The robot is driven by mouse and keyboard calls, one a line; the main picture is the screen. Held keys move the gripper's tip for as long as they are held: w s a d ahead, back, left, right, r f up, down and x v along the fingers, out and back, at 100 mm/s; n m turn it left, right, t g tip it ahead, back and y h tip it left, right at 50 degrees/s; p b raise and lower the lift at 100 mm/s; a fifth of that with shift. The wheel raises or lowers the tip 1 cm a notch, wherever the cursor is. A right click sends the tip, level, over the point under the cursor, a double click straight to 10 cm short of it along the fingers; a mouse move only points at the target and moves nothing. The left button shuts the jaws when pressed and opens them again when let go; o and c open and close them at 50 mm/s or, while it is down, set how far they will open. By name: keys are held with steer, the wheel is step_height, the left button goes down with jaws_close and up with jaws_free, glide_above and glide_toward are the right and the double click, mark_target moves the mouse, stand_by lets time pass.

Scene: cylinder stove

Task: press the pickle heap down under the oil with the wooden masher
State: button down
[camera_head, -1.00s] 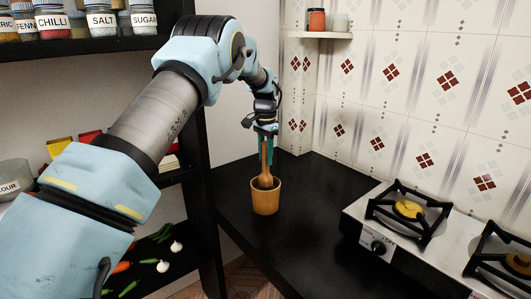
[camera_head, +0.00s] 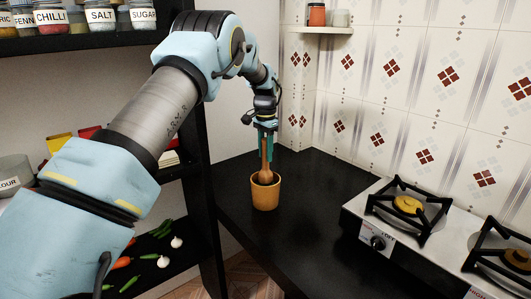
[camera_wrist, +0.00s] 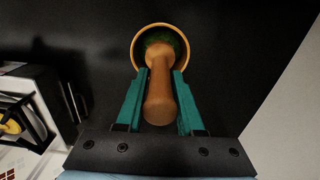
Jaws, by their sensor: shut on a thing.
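The wooden masher (camera_head: 265,172) is upright in my gripper (camera_head: 267,140), which is shut on its handle. In the wrist view the masher (camera_wrist: 160,92) runs between the two teal fingers of my gripper (camera_wrist: 159,85), its head end over the jar. The ochre jar (camera_head: 265,196) stands on the black counter, and its rim (camera_wrist: 137,38) shows in the wrist view. The masher's head is at the jar's mouth. Dark green pickle (camera_wrist: 172,37) shows inside around the head. Whether the head touches the pickle, and the oil level, I cannot tell.
A two-burner stove (camera_head: 382,222) stands on the counter (camera_head: 320,190) to the right, apart from the jar. A black shelf rack (camera_head: 198,190) is at the left, with vegetables and spice jars. Counter around the jar is clear.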

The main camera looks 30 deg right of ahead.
mark_target(265, 169)
steer(key=shift+f+b, duration=0.65)
steer(key=shift+f, duration=0.85)
stand_by(1.2)
steer(key=shift+r, duration=0.1)
steer(key=shift+r+p, duration=2.65)
steer(key=shift+r, duration=1.85)
